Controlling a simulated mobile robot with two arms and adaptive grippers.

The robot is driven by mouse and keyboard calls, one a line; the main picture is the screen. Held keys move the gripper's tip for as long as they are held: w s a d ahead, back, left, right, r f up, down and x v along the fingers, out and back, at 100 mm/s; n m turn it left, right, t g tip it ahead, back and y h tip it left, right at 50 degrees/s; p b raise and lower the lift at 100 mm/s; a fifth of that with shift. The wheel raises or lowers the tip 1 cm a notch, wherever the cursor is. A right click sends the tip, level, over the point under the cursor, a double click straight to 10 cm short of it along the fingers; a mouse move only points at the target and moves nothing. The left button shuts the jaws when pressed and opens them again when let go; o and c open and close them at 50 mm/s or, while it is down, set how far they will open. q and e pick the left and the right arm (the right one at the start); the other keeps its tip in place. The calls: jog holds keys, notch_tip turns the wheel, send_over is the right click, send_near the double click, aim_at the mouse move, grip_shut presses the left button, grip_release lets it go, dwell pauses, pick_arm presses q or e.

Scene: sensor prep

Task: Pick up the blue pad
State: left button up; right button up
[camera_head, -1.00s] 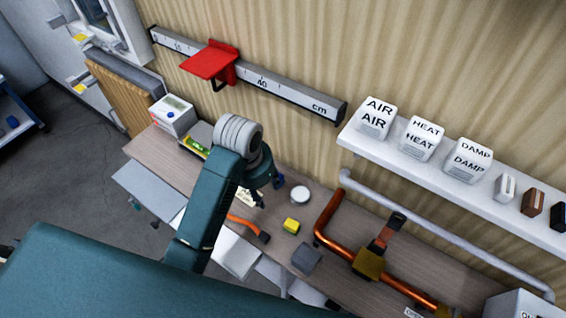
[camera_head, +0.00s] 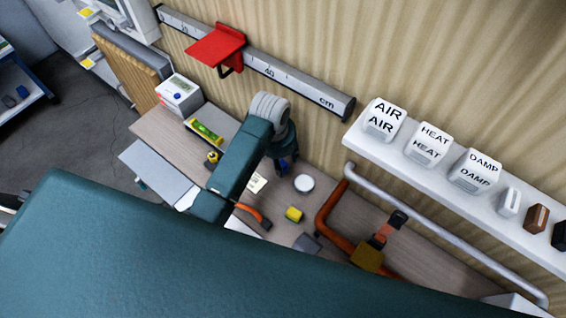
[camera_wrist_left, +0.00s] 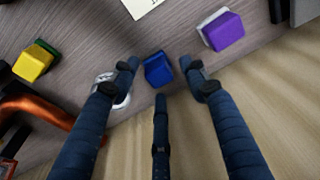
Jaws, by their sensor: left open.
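The blue pad (camera_wrist_left: 157,70) is a small block on the wooden bench in the left wrist view. My left gripper (camera_wrist_left: 160,68) is open, with one finger on each side of the pad and a third finger below it in the picture. I see gaps between the fingers and the pad; their height above it is hard to tell. In the head view my left gripper (camera_head: 284,164) is over the back of the bench near the wall, and the arm and fingers make the pad hard to pick out there. My right gripper is not in view.
A white round object (camera_head: 304,183) and a yellow block (camera_head: 293,215) are close by. A purple block (camera_wrist_left: 224,31) lies beside the pad. A copper pipe (camera_head: 327,215) is at the right. A white shelf (camera_head: 410,153) and grey rail (camera_head: 440,231) run along the wall.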

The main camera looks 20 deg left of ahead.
pick_arm(q)
jog(key=shift+f, duration=0.8)
jog(key=shift+c, duration=1.1)
jog(key=c, duration=0.9)
jog(key=shift+o, duration=0.2)
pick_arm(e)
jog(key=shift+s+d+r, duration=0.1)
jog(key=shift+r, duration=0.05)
